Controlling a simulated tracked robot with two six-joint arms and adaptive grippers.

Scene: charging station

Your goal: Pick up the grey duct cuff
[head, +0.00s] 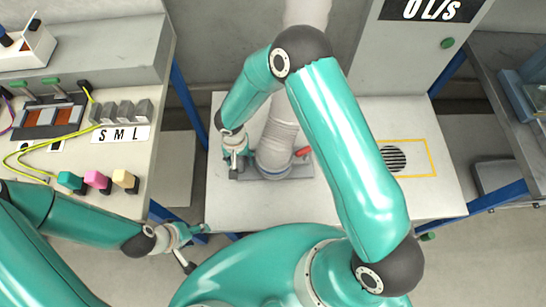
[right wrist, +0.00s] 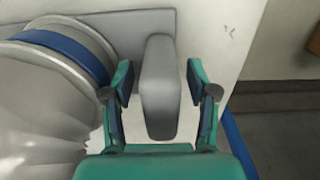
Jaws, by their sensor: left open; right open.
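The grey duct cuff (head: 271,165) with a blue band stands at the lower end of the ribbed duct, on the white bench. In the right wrist view, the cuff's blue band (right wrist: 68,48) shows at upper left beside the pale ribbed duct (right wrist: 45,105). A grey upright grip (right wrist: 158,88) stands beside the band; how it joins the cuff is unclear. My right gripper (head: 235,158) is open at the cuff's left side. Its fingers (right wrist: 158,85) lie on either side of the grip, with gaps visible. My left gripper (head: 192,236) is open and empty near the bench's front left corner.
A red handle (head: 302,153) sits at the cuff's right side. A round grille (head: 394,158) in a yellow outline lies on the bench (head: 350,117) to the right. A left table carries S, M, L blocks (head: 121,112), cables and coloured plugs (head: 97,181).

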